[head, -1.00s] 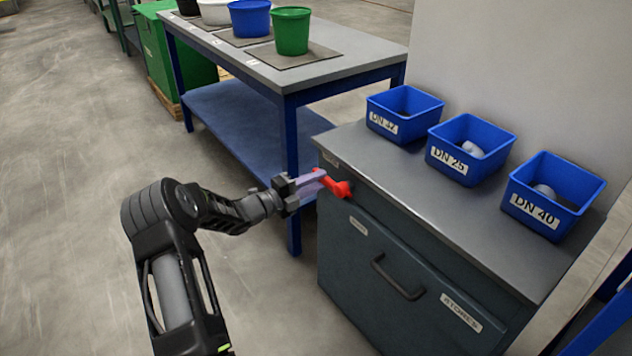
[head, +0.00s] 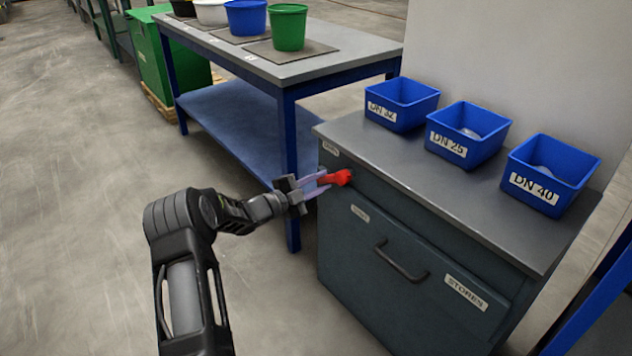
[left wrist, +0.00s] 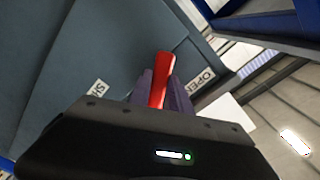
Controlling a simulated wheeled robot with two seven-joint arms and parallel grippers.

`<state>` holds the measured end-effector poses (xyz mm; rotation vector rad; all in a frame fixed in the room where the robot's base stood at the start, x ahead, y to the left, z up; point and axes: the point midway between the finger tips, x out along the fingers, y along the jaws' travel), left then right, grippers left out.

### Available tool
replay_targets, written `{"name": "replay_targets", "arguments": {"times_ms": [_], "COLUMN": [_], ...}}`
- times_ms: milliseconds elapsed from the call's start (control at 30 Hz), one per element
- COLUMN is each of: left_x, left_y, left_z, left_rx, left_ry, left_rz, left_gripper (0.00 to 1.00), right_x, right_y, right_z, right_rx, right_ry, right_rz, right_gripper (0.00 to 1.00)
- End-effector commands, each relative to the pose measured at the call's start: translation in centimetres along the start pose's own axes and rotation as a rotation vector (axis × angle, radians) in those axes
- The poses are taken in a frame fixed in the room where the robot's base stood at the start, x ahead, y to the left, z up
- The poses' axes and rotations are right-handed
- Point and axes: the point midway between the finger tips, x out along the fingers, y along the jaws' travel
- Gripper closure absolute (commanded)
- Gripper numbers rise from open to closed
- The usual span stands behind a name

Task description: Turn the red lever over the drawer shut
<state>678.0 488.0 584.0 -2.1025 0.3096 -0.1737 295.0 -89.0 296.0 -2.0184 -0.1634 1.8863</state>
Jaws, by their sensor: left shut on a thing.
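The red lever (head: 337,178) sits on the upper left front of the dark grey cabinet, above the drawer (head: 400,262) labelled "STORES". My left gripper (head: 318,184) is shut on the lever, with its purple fingers on either side of it. In the left wrist view the lever (left wrist: 162,78) stands between the fingertips, its free part pointing up in the picture. An "OPEN" label (left wrist: 203,79) is just right of it, and a partly hidden label starting "SH" (left wrist: 98,90) is to its left. My right gripper is not in view.
Three blue bins, such as the DN 40 bin (head: 550,178), stand on the cabinet top (head: 400,165). A blue-legged table (head: 345,62) with several buckets stands behind. The floor (head: 70,200) at the left is clear.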

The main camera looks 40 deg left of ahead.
Motion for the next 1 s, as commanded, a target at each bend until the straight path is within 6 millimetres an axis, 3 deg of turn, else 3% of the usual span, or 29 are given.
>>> {"name": "replay_targets", "arguments": {"times_ms": [1000], "left_x": [-0.1], "left_y": [5.4], "left_z": [-2.6], "left_rx": [-0.913], "left_ry": [-0.003], "left_rz": [0.001], "left_gripper": [1.0], "right_x": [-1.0], "right_y": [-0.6], "right_z": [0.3], "right_rx": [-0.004], "right_ry": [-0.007], "right_rz": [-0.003], "right_gripper": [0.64]}}
